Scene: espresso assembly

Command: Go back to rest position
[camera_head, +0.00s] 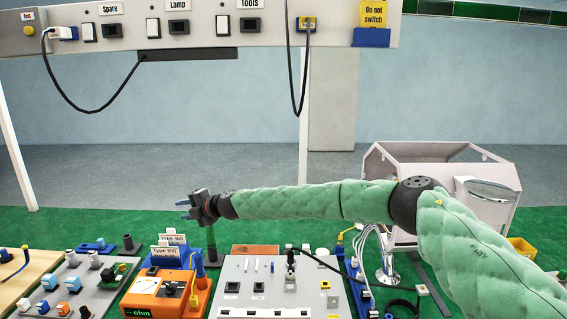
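My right arm comes in from the right, sheathed in green padding, and reaches across the middle of the camera_head view. Its dark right gripper (183,208) points left, above the workbench and behind the orange meter. Two small bluish fingertips show with a gap between them, and nothing is seen held there. My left gripper and arm are not in view.
Below the arm stand an orange ohm meter (150,296), a grey control panel (240,300) and blue holders with Type cards (170,252). A white open housing (420,158) stands behind my arm. A switch rail (200,28) with hanging cables spans the top.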

